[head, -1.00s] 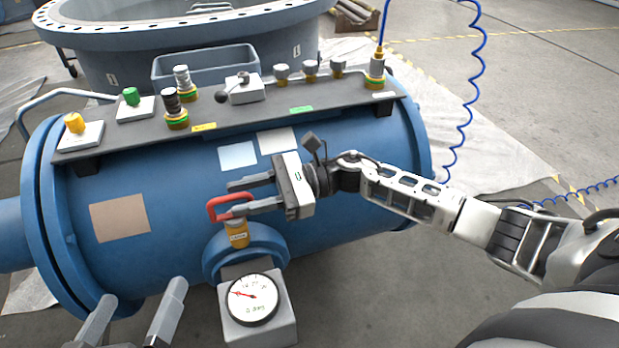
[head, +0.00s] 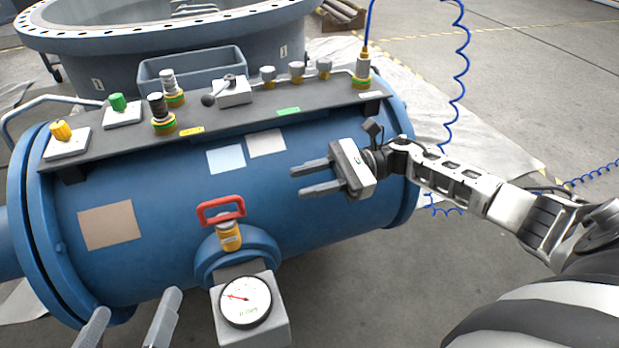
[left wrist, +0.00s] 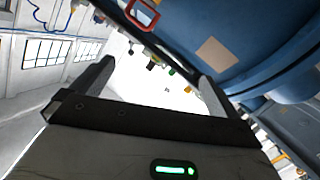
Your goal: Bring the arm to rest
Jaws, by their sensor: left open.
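My right gripper (head: 298,182) is open and empty in front of the blue tank, right of and above the red valve handle (head: 221,210) in the head view, clear of it. The handle sits on a yellow valve body (head: 229,237) above a round pressure gauge (head: 246,301). My left gripper (head: 137,304) shows only its fingers at the lower left of the head view. They are apart with nothing between them. In the left wrist view its open jaws (left wrist: 155,78) are also empty, and the red handle (left wrist: 142,13) is at the top.
The blue tank (head: 165,235) fills the middle. A grey shelf (head: 235,115) along its top carries several knobs, a lever and fittings. A coiled blue hose (head: 461,75) rises at the right. A large blue flanged ring (head: 200,35) stands behind. Floor at the right is open.

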